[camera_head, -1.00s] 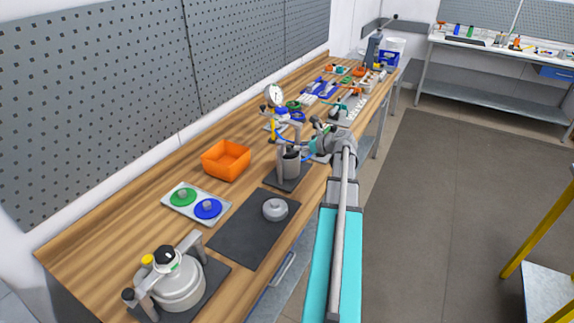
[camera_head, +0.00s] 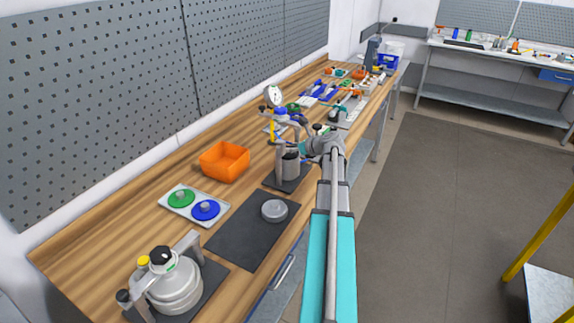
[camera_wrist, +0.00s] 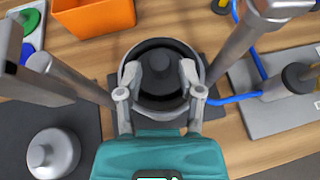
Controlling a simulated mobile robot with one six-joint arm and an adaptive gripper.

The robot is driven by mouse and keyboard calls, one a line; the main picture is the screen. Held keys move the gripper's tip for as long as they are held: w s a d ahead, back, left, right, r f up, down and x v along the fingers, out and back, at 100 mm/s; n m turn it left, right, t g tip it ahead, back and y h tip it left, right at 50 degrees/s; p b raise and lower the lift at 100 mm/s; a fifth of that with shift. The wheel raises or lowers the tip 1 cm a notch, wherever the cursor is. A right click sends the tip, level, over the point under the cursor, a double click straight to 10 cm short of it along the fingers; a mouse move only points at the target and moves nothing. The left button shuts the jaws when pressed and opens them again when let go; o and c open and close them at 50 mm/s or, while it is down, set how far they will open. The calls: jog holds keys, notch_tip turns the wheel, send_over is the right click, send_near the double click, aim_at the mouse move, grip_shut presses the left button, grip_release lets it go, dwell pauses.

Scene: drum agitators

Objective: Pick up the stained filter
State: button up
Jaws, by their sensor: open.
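In the wrist view an open grey cylinder (camera_wrist: 206,76) is below my gripper (camera_wrist: 174,72), with a dark, round, knobbed piece (camera_wrist: 157,58) inside it. I cannot tell whether this piece is the stained filter; no stain can be made out. My gripper is open, its two fingers over the cylinder's mouth on either side of the dark piece. I cannot tell if they touch it. The fingers are hard to make out there.
Metal posts (camera_wrist: 262,22) of the frame rise close on both sides of my gripper. A blue hose (camera_wrist: 235,98) runs right. A grey lid-like piece (camera_head: 274,210) lies on a black mat (camera_head: 240,240). An orange bin (camera_head: 224,161) and a tray with green and blue discs (camera_head: 175,208) are leftward.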

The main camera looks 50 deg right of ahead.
jog(key=shift+b+x, duration=0.35)
jog(key=shift+x, duration=0.95)
grip_shut()
